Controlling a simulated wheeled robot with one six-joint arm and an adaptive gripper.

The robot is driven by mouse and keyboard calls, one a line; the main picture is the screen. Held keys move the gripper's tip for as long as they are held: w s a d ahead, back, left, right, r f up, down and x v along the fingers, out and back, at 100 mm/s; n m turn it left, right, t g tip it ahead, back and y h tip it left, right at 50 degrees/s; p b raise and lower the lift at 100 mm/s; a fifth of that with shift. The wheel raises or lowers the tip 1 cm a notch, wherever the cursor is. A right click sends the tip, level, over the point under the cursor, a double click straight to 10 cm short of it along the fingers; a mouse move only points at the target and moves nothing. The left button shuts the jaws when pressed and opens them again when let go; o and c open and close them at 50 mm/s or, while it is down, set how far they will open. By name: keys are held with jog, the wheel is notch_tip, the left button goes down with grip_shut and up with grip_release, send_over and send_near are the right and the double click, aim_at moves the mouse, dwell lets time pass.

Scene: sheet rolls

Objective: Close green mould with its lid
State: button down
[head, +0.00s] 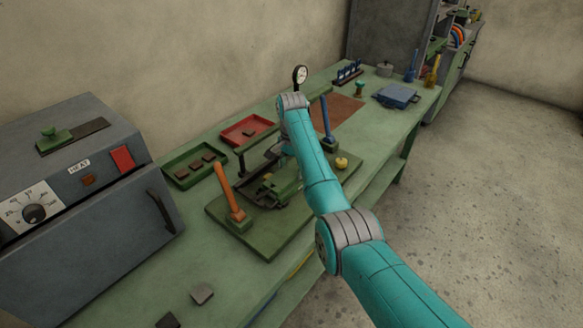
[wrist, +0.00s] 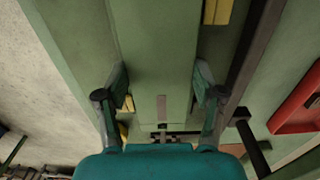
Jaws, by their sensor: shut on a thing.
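My gripper (wrist: 162,88) points down over the green board (head: 262,246) on the bench, and my arm partly hides it in the head view. In the wrist view its two fingers are shut on a long green piece (wrist: 153,45) with a small grey strip. I cannot tell whether this piece is the mould or its lid. Green parts (head: 286,186) show under my wrist in the head view, partly hidden.
An orange lever (head: 230,192) and a blue lever (head: 327,120) stand on the board near my gripper. A green tray (head: 172,163) and a red tray (head: 262,124) hold dark pieces behind it. The heater (head: 95,225) stands left. A blue mould (head: 398,94) lies at the far end.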

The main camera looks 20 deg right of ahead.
jog(key=shift+r, duration=0.1)
jog(key=shift+c, duration=1.2)
grip_release()
jog(key=shift+o, duration=1)
notch_tip(320, 180, up, 12)
jog(key=shift+s, duration=0.1)
